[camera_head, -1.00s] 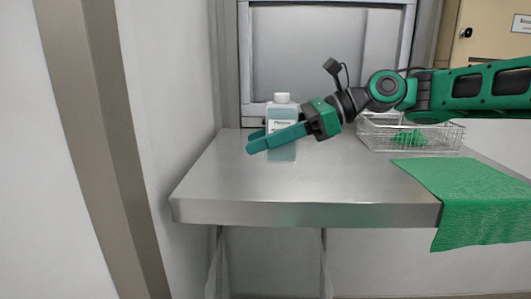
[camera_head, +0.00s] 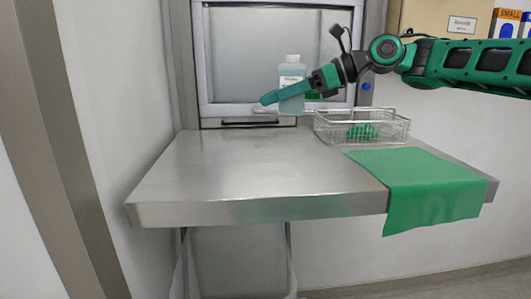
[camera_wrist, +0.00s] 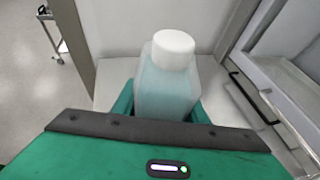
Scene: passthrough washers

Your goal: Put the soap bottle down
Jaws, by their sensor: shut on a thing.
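The soap bottle (camera_head: 292,84) is clear with pale blue liquid, a white cap and a label. It is upright, in front of the lower part of the hatch window. My gripper (camera_head: 285,92) is shut on it, its green fingers on either side of the bottle. In the wrist view the bottle (camera_wrist: 168,85) stands between the fingers, its white cap toward the camera.
A wire basket (camera_head: 330,128) with a green item inside stands at the table's back right. A green cloth (camera_head: 425,185) hangs over the front right edge. The hatch (camera_head: 225,60) with its dark handle is behind the table. The table's left and middle are clear.

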